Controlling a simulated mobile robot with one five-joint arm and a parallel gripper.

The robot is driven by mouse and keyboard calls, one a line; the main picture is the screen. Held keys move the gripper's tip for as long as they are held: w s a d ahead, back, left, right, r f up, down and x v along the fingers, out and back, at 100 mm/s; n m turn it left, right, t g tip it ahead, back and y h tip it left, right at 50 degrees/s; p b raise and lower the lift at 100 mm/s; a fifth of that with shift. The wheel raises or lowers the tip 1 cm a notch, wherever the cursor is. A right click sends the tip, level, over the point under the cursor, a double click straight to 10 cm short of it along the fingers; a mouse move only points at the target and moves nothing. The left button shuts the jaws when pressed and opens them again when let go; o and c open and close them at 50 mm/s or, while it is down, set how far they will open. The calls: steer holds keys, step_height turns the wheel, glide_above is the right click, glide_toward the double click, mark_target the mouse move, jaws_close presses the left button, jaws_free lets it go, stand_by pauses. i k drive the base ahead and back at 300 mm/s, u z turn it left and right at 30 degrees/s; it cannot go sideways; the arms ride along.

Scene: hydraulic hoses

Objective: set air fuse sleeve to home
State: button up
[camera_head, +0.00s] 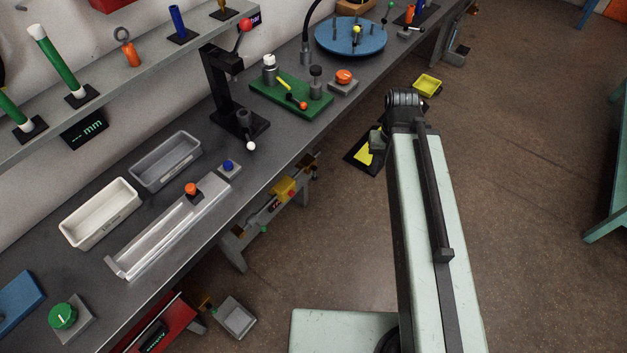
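I cannot tell for certain which part is the air fuse sleeve. One candidate is the grey cylinder with a pale top (269,72) on a green plate (262,98) on the bench. A dark-topped grey cylinder (315,84) stands on the same plate, with a yellow lever and an orange-tipped handle between them. No home mark can be read. My arm reaches up the right side, over the floor and clear of the bench. A small dark part at its far end (377,140) may be my gripper; its fingers cannot be made out.
A black press (222,85) with red and white knobs stands left of the plate. An orange button (344,77) and a blue turntable (350,35) lie beyond it. Nearer are two bins, a metal rail (168,228) and a green knob (63,317). Floor right of my arm is open.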

mark_target(253, 219)
steer(key=k, duration=1)
steer(key=u, duration=0.4)
steer(key=i, duration=1)
steer(key=z, duration=0.05)
